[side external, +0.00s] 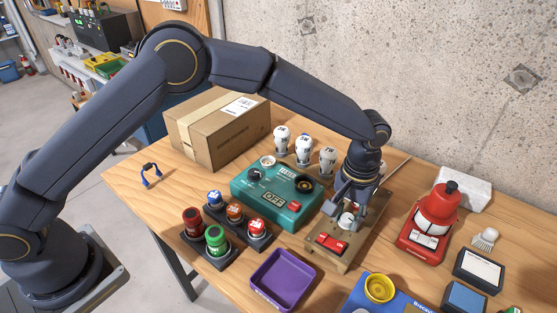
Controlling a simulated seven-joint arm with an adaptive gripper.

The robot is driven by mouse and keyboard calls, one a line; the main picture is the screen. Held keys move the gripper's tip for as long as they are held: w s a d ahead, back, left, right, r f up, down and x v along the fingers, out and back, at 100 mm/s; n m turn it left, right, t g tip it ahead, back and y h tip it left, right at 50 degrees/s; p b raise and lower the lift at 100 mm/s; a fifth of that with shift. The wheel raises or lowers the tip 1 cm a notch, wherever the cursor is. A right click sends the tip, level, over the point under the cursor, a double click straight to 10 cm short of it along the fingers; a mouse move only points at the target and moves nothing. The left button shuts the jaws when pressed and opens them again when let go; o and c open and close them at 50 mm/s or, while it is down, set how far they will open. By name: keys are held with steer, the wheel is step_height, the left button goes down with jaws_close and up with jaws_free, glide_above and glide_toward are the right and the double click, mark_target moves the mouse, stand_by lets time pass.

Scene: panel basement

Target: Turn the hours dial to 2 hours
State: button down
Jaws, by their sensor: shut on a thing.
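My gripper (347,208) points down over a wooden board (323,256) right of the middle in the side external view. It is shut on a small white round part (346,221) on that board, mostly hidden by the fingers. No hour marks are legible on it, so I cannot tell whether it is the hours dial or where it points. The board also bears a red switch (331,243) in front of the gripper. A teal box (245,196) to the left has a black knob (254,174) and a panel reading OFF (274,200).
White bulbs (303,149) stand behind the teal box, near a cardboard box (213,137). Red and green buttons (215,240) and a purple tray (283,279) are in front. A red device (430,222) stands right of the gripper. A concrete wall (420,70) closes the back.

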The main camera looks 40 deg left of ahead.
mark_target(346, 217)
steer(key=m, duration=1.3)
steer(key=shift+w+a, duration=0.1)
steer(key=shift+m, duration=0.3)
stand_by(0.4)
steer(key=c, duration=0.8)
jaws_free()
step_height(346, 217, up, 12)
